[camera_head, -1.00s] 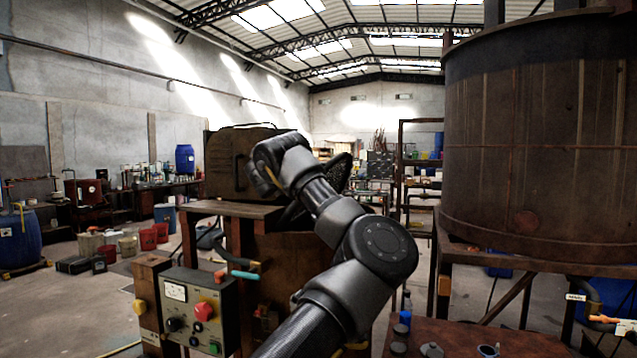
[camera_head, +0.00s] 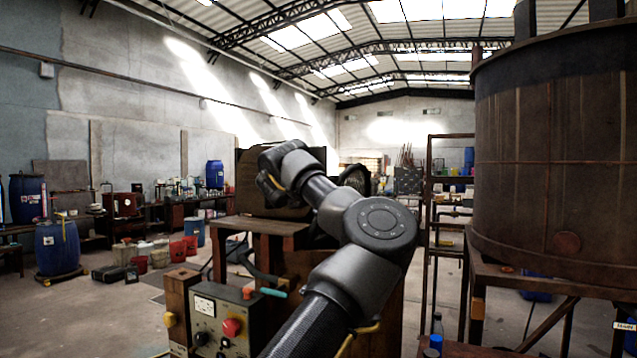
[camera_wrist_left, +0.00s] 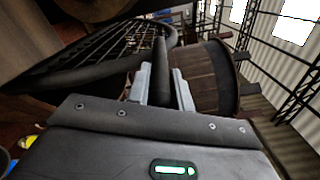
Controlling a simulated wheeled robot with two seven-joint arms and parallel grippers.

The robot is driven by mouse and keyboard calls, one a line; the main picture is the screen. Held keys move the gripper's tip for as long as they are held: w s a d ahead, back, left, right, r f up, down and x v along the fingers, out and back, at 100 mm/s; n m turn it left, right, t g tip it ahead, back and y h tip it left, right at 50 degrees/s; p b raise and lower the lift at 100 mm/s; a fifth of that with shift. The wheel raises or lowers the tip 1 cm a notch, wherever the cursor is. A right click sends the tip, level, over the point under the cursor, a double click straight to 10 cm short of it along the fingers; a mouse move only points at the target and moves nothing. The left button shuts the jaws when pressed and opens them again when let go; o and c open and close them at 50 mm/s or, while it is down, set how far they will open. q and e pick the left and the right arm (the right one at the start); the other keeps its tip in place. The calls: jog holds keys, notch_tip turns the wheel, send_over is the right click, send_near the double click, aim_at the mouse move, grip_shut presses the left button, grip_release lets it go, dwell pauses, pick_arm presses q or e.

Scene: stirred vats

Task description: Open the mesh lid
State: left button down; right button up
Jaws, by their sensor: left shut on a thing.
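The mesh lid (camera_wrist_left: 105,45) is a dark wire grid inside a thick round black rim, tilted across the upper left of the left wrist view. Part of it shows behind my arm in the head view (camera_head: 357,178). My left gripper (camera_wrist_left: 162,88) is shut on a dark bar that runs up to the lid's rim; this looks like its handle. In the head view my left arm covers the gripper's fingers and much of the lid. My right gripper is not in view.
A control box (camera_head: 222,325) with a red knob stands in front of the wooden stand (camera_head: 275,228). A large brown vat (camera_head: 560,150) rises on the right. Open floor (camera_head: 105,320) lies to the left, with buckets and blue barrels farther back.

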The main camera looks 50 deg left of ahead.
pick_arm(q)
jog(key=c, duration=1.3)
grip_release()
jog(key=shift+o, duration=0.2)
jog(key=shift+s+d+f+b, duration=0.15)
jog(key=shift+s+d+b, duration=0.05)
jog(key=shift+s+b, duration=0.4)
jog(key=b+v, duration=0.6)
jog(key=v, duration=0.3)
jog(key=shift+s+d+b, duration=0.15)
jog(key=shift+s+b, duration=0.15)
jog(key=shift+b, duration=0.1)
